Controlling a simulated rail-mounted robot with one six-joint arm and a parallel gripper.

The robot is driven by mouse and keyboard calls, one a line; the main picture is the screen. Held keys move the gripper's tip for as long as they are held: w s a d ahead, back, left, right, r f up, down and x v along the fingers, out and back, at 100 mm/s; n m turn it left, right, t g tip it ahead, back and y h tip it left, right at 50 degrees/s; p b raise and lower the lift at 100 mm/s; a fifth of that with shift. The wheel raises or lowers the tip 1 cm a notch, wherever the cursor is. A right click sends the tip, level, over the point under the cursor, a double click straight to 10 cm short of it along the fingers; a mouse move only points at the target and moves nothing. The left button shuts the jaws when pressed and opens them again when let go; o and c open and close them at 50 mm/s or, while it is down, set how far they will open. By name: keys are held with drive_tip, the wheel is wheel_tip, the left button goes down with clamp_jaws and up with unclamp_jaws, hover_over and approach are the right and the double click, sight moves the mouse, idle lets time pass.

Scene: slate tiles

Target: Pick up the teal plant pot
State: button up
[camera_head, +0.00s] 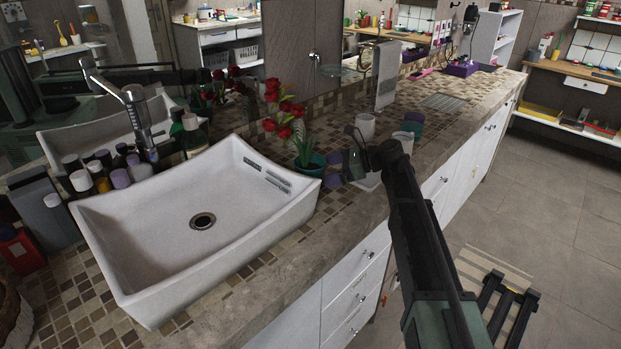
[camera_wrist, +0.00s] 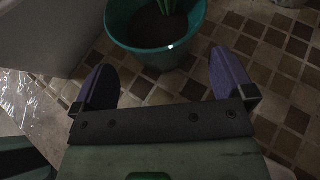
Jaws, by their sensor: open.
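The teal plant pot (camera_head: 308,165) holds red flowers (camera_head: 284,112) on green stems. It stands upright on the mosaic counter, at the right end of the white sink. In the wrist view the pot (camera_wrist: 124,40) is at the top, with dark soil and green stems inside. My gripper (camera_head: 346,170) is just right of the pot in the head view. In the wrist view its two purple fingers (camera_wrist: 162,80) are spread apart, with bare tile between them. The pot lies just beyond the fingertips, and nothing is held.
The white sink (camera_head: 150,215) is close on the pot's left, and its wall also shows in the wrist view (camera_wrist: 50,35). A mirror stands behind the pot. A white cup (camera_head: 365,127) and a teal-and-purple cup (camera_head: 413,122) stand behind my gripper. Several bottles (camera_head: 120,170) crowd the sink's far left.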

sight(318, 172)
drive_tip(key=b+x, duration=0.1)
drive_tip(key=x, duration=0.3)
drive_tip(key=shift+a+f, duration=0.2)
drive_tip(key=shift+a, duration=0.05)
drive_tip(key=shift+r, duration=0.1)
drive_tip(key=c, duration=0.8)
drive_tip(key=shift+r, duration=0.1)
wheel_tip(318, 172, up, 20)
drive_tip(key=p, duration=2)
